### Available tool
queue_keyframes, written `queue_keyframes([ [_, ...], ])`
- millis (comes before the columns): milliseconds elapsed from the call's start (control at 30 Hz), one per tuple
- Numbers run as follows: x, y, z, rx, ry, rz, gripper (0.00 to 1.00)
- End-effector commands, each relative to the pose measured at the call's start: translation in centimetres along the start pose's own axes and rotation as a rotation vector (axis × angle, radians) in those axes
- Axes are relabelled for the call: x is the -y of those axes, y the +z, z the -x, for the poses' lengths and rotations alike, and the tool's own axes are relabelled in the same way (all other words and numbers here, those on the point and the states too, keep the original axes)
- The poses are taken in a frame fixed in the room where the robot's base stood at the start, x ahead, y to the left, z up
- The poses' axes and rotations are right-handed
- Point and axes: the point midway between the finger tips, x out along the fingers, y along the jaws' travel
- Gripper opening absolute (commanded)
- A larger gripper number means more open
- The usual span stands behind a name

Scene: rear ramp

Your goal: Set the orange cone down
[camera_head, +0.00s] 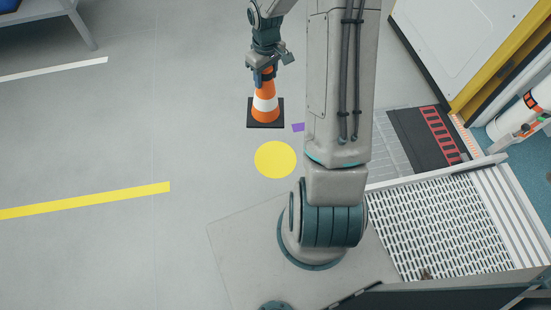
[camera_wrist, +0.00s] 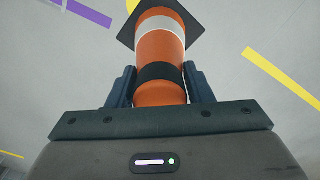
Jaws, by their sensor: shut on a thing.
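A yellow disc (camera_head: 275,159) and a purple mark (camera_head: 298,127) lie on the grey floor near the cone. A yellow line (camera_head: 85,200) runs at left, with open floor around it. A metal grating (camera_head: 440,230) and a black-and-red panel (camera_head: 430,135) are at right.

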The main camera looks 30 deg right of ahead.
Motion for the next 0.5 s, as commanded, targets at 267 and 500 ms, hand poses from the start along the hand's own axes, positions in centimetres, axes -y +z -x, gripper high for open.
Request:
queue_keyframes([
  [267,-4.1,2.6,-6.3,0.000,-0.004,0.361,0.00],
  [500,-6.5,5.4,-12.0,-0.001,-0.004,0.741,0.00],
])
